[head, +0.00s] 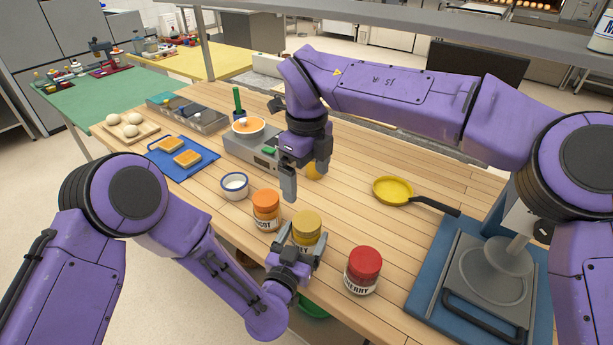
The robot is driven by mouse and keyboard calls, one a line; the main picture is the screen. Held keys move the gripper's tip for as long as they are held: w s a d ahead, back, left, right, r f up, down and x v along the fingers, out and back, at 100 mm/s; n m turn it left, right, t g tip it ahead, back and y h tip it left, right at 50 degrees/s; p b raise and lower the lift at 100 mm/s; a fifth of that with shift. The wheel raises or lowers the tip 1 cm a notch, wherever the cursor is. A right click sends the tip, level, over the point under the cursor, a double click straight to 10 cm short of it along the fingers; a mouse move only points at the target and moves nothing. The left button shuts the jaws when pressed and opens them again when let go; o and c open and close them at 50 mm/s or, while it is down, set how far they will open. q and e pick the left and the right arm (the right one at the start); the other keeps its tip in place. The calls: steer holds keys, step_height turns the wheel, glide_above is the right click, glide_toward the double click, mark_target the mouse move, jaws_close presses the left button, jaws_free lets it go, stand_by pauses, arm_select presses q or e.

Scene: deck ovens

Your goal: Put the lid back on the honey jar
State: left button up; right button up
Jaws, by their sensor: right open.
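The honey jar (305,239) stands upright near the front edge of the wooden counter, its label partly hidden, with only "EY" showing. A gold-yellow lid (307,221) sits on top of it and looks level; whether it is fully seated I cannot tell. My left gripper (301,243) reaches in from the front, with its fingers on both sides of the jar, and appears shut on it. My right gripper (305,184) is open and empty, pointing down above the counter behind the jar, apart from the lid.
An orange-lidded jar (266,211) stands close left of the honey jar, a red-lidded jar (363,270) to its right. A press (480,275) stands at right. Counter between pan and jars is clear.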

arm_select(q)
steer(key=shift+o, duration=0.8)
steer(key=shift+w, duration=0.1)
steer(key=shift+s+f, duration=0.1)
steer(key=shift+s, duration=0.2)
arm_select(e)
step_height(320, 180, down, 4)
steer(key=b, duration=0.4)
steer(key=shift+f, duration=0.1)
arm_select(q)
steer(key=v, duration=1)
steer(key=shift+a, duration=0.1)
